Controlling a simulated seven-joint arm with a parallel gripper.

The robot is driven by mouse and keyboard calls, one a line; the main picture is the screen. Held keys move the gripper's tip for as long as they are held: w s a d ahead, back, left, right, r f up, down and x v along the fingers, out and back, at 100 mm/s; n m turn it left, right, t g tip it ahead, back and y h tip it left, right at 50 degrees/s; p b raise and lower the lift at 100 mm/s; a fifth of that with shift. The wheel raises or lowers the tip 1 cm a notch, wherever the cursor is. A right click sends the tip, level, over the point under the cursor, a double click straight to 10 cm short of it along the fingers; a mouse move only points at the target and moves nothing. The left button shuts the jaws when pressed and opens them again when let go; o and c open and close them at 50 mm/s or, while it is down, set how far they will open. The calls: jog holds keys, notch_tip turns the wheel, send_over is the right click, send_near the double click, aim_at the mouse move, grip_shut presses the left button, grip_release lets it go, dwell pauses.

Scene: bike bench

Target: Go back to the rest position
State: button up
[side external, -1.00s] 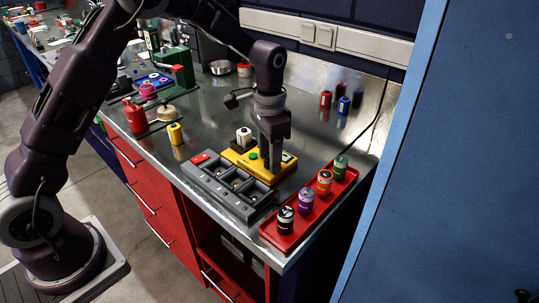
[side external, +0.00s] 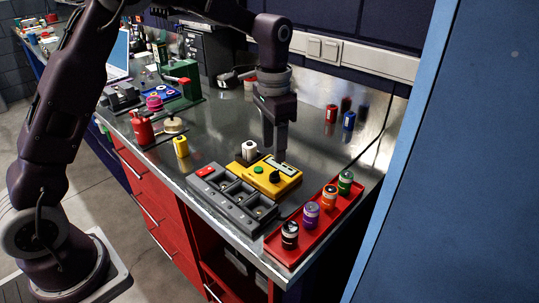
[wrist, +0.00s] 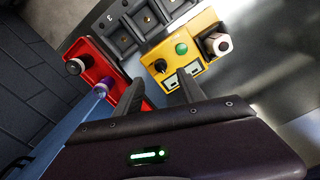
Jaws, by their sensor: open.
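My gripper (side external: 275,153) is open and empty, held in the air above the yellow tester box (side external: 287,184) on the metal bench. In the wrist view my gripper (wrist: 160,95) shows its two fingers apart, with nothing between them. The yellow box also shows in the wrist view (wrist: 199,68), with a green button, a black knob and small display windows. A white battery (side external: 249,150) stands upright at the box's left end.
A grey compartment tray (side external: 233,195) sits in front of the yellow box. A red tray (side external: 337,221) with several upright batteries is at right. A yellow battery (side external: 181,146) and a red bottle (side external: 142,128) stand at left. Red (side external: 331,113) and blue (side external: 349,121) cylinders stand by the back wall.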

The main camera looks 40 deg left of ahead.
jog(key=s+r+n+t, duration=0.1)
jog(key=s+r, duration=0.5)
jog(key=r, duration=0.2)
jog(key=s+a+r+n+t, duration=0.1)
jog(key=s+r+n+t, duration=0.1)
jog(key=s, duration=2.1)
jog(key=shift+a+n+t, duration=0.35)
jog(key=shift+n+t, duration=0.45)
jog(key=shift+t, duration=0.4)
